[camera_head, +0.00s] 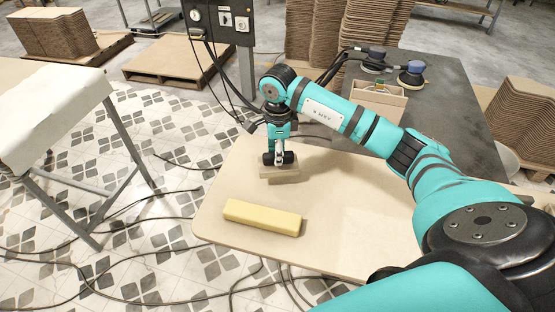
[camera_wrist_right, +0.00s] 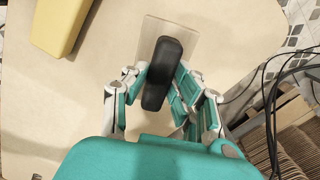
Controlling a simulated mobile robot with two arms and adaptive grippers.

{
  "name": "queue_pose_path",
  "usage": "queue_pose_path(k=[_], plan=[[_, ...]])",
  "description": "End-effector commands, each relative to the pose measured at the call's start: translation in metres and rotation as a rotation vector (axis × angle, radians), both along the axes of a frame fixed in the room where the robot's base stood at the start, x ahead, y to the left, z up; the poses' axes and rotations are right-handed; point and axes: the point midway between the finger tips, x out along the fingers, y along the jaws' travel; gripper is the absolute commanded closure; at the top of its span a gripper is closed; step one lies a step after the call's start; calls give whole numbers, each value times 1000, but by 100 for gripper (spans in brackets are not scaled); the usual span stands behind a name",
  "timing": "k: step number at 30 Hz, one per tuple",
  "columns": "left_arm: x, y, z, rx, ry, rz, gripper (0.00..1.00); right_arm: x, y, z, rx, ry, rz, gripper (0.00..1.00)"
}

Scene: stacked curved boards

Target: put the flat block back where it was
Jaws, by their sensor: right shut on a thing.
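The flat block (camera_head: 280,175) is a pale wooden slab with a black handle on top, near the far left edge of the pale table (camera_head: 350,205). In the right wrist view the slab (camera_wrist_right: 160,27) shows below the long black handle (camera_wrist_right: 162,75). My right gripper (camera_head: 279,158) points down and is shut on the handle, with fingers on both sides of it. I cannot tell whether the slab touches the table or hangs just above it. My left gripper is not in view.
A long yellow block (camera_head: 262,217) lies in front of the flat block; it also shows in the right wrist view (camera_wrist_right: 60,22). A dark table (camera_head: 450,110) with a cardboard box (camera_head: 378,101) and sanders (camera_head: 412,75) stands behind. The pale table's middle is clear. Cables lie on the floor.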

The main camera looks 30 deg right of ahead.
Motion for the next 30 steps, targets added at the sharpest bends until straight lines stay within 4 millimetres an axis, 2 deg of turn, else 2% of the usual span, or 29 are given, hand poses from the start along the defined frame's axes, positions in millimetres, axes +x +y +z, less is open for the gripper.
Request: queue_pose_path(k=[2,5,9,14,20,21,26,30], plan=[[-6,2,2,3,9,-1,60,0,0,-5,0,1,-1,100],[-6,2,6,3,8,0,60,-1,0,-16,0,3,-1,100],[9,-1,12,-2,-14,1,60,0,0,-35,1,2,-1,100],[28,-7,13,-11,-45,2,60,0,-1,-39,-1,-2,-1,100],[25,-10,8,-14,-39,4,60,0,0,-43,-1,-2,0,100],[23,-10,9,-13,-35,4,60,0,0,-42,-1,0,0,71],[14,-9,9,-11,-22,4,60,0,0,-41,0,-1,0,51],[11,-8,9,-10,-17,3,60,0,0,-41,0,-1,0,51]])
